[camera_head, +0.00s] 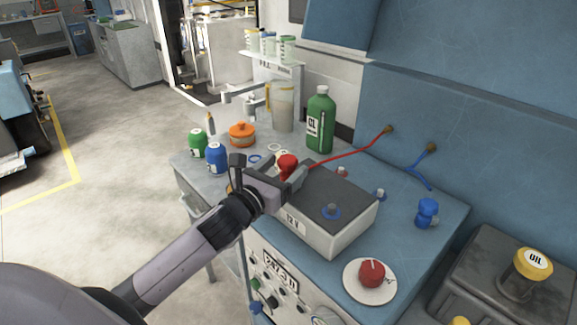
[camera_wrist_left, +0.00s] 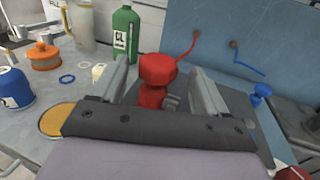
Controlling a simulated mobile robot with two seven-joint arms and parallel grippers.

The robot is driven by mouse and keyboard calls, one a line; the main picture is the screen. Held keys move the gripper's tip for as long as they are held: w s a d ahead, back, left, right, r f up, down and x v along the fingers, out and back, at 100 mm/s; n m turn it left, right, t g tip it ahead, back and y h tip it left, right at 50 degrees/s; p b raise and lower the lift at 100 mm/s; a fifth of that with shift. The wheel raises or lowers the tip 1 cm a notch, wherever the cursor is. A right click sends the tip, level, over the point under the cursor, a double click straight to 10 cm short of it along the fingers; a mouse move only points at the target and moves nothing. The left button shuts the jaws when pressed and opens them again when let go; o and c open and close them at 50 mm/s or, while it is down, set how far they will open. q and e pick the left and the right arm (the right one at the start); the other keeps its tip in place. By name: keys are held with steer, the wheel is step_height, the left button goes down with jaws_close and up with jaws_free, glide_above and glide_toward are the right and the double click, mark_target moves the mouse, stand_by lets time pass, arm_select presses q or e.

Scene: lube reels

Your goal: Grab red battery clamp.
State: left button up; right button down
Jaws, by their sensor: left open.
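The red battery clamp (camera_head: 288,166) sits at the left end of the 12 V battery (camera_head: 331,229), with a red cable running from it to the blue back wall. My left gripper (camera_head: 281,174) is open at the clamp. In the left wrist view the clamp (camera_wrist_left: 156,82) stands between the two open fingers (camera_wrist_left: 160,90), with a gap visible on each side. The clamp's lower part is partly hidden by the gripper body. My right gripper is not in view.
A blue clamp (camera_head: 427,213) stands right of the battery. A red knob (camera_head: 372,273) is at the front right. A green bottle (camera_head: 320,120), an orange pot (camera_head: 242,134) and green (camera_head: 198,144) and blue (camera_head: 217,158) containers stand behind and left of the gripper.

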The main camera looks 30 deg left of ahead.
mark_target(291, 159)
arm_select(q)
steer(key=w, duration=0.1)
steer(key=w+b, duration=0.1)
steer(key=w, duration=0.1)
steer(key=shift+w+f, duration=0.2)
steer(key=shift+w, duration=0.05)
steer(key=shift+w+r, duration=0.1)
steer(key=shift+w, duration=0.25)
steer(key=c, duration=1.1)
steer(key=shift+r, duration=0.15)
